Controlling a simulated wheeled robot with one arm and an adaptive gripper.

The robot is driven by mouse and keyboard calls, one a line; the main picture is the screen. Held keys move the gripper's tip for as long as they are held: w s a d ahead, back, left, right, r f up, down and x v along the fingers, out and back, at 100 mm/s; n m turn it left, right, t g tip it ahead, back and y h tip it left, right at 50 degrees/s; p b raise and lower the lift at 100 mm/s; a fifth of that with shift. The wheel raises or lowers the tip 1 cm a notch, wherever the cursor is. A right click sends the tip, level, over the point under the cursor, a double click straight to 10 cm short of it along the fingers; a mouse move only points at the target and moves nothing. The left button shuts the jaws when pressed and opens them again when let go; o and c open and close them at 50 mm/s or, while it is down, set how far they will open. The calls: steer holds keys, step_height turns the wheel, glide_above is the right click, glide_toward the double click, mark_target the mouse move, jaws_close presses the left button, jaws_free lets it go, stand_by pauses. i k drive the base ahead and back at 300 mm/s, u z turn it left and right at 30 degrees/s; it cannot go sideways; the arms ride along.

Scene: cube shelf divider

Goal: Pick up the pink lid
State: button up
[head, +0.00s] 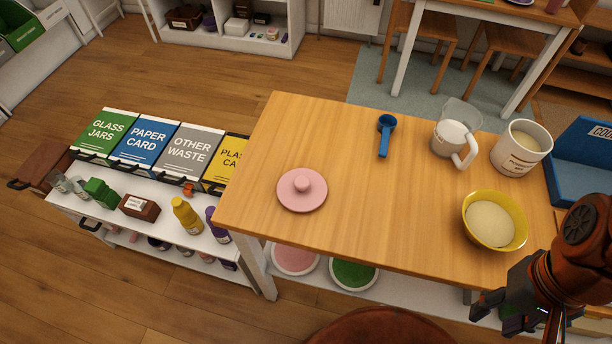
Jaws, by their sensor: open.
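The pink lid (302,191) lies flat on the wooden table (330,135), near its left end, with its round knob facing up. Nothing touches it. My gripper (513,318) is at the lower right of the head view, beyond the table's front edge, well to the right of the lid. It is open, and I see nothing between its fingers. The lid is fully visible.
A blue scoop (385,136), a white jug (452,142), a white canister (521,147) and a yellow bowl (494,221) stand on the table. A blue box (582,165) is at the right. A low shelf with labelled bins (145,143) stands left. Tabletop around the lid is clear.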

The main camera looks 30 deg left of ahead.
mark_target(300, 190)
steer(key=z, duration=0.65)
steer(key=k, duration=1.5)
steer(key=u, duration=1.8)
steer(key=i, duration=0.5)
steer(key=u, duration=0.05)
